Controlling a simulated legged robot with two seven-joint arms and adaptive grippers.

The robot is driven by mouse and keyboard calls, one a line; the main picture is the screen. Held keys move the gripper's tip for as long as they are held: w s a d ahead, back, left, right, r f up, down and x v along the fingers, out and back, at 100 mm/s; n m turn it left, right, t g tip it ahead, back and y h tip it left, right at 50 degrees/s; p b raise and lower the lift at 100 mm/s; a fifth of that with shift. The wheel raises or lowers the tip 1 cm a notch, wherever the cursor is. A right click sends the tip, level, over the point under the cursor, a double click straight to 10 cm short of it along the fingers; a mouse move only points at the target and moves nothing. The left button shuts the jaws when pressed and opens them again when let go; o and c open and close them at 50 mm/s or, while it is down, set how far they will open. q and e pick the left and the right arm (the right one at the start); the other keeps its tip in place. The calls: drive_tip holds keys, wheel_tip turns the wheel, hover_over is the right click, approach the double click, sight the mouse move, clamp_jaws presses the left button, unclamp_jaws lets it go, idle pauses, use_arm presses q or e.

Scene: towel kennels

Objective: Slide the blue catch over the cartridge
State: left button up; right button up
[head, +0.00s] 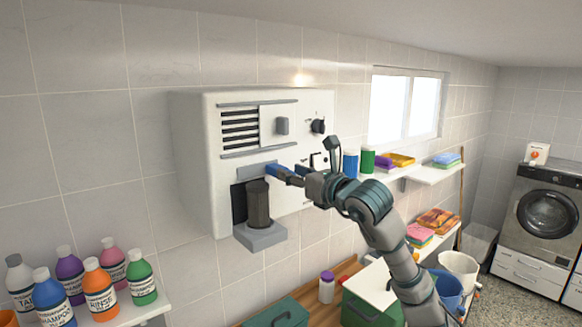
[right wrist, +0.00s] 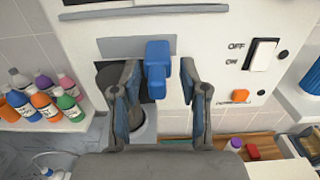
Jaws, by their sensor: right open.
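The blue catch (head: 271,169) sits on a grey plate on the front of the white wall unit, above and to the right of the dark cartridge. It also shows in the right wrist view (right wrist: 157,68). The cartridge (head: 258,208) is a dark upright cylinder on a grey foot; in the right wrist view (right wrist: 106,73) my left-hand finger partly hides it. My right gripper (right wrist: 160,78) is open, with one finger on each side of the catch and a gap visible beside it. In the head view the right gripper (head: 288,176) is at the catch. My left gripper is out of view.
The white wall unit (head: 190,150) has a vent, a knob (head: 318,126) and an off/on switch (right wrist: 262,54). An orange button (right wrist: 240,96) is below the switch. Bottles (head: 100,290) stand at lower left. A shelf (head: 425,175) with towels is at right.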

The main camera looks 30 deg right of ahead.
drive_tip(key=shift+w, duration=0.55)
drive_tip(key=shift+a, duration=0.1)
drive_tip(key=shift+s, duration=0.1)
clamp_jaws()
drive_tip(key=a+b, duration=0.1)
drive_tip(key=a, duration=0.5)
drive_tip(key=shift+s+a, duration=0.35)
drive_tip(key=shift+s, duration=0.05)
unclamp_jaws()
drive_tip(key=shift+d, duration=0.1)
